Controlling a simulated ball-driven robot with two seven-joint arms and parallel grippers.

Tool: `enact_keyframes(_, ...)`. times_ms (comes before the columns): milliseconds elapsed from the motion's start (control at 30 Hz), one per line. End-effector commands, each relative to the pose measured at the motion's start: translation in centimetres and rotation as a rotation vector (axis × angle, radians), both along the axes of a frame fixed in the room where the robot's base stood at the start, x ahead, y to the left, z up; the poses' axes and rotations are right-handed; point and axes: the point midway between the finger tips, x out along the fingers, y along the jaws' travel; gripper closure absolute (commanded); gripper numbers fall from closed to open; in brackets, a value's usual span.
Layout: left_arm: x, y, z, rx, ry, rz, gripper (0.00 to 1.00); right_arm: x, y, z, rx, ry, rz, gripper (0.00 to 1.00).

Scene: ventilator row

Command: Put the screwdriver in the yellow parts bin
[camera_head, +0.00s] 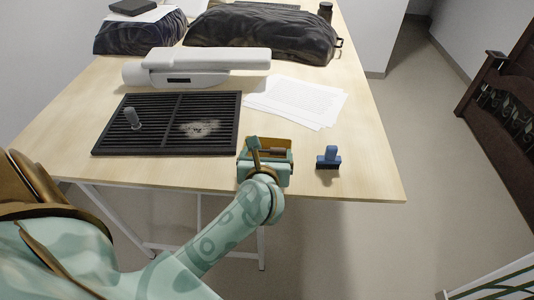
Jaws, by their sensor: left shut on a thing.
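My left gripper (267,149) is over the front edge of the wooden table, right of the black grille. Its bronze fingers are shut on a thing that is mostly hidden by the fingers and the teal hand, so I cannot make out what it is. I cannot pick out a screwdriver for certain. No yellow parts bin shows clearly in the head view. My right gripper is not in view.
The table (360,170) bears a black slatted grille (170,100) with a small grey object (132,117), a blue stamp-like object (328,157), white papers (297,101), a white device (198,66) and dark bags (262,36). The front right is mostly clear.

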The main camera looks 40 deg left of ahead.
Motion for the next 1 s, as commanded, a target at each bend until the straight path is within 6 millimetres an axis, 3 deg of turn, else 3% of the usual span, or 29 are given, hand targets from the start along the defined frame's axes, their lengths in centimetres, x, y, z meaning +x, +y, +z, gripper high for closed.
enact_keyframes(200,0.0,0.0,-0.5,0.001,0.000,0.000,0.35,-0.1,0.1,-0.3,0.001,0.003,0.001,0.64)
enact_keyframes(233,0.0,0.0,-0.4,0.001,0.000,0.000,0.10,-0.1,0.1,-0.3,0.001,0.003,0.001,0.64)
enact_keyframes(267,0.0,0.0,-0.4,0.001,0.000,0.000,0.02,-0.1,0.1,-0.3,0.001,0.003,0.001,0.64)
enact_keyframes(300,0.0,0.0,-0.4,0.001,0.000,0.000,0.00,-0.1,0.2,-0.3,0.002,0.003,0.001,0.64)
enact_keyframes(533,0.0,0.0,-0.1,0.001,-0.001,0.000,0.00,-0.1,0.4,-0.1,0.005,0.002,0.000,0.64)
enact_keyframes(667,-0.2,-0.1,1.5,0.001,-0.002,-0.001,0.00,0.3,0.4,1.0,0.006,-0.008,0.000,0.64)
enact_keyframes(1000,-6.7,-4.1,4.2,-0.003,0.002,-0.001,0.00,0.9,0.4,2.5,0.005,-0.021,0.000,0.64)
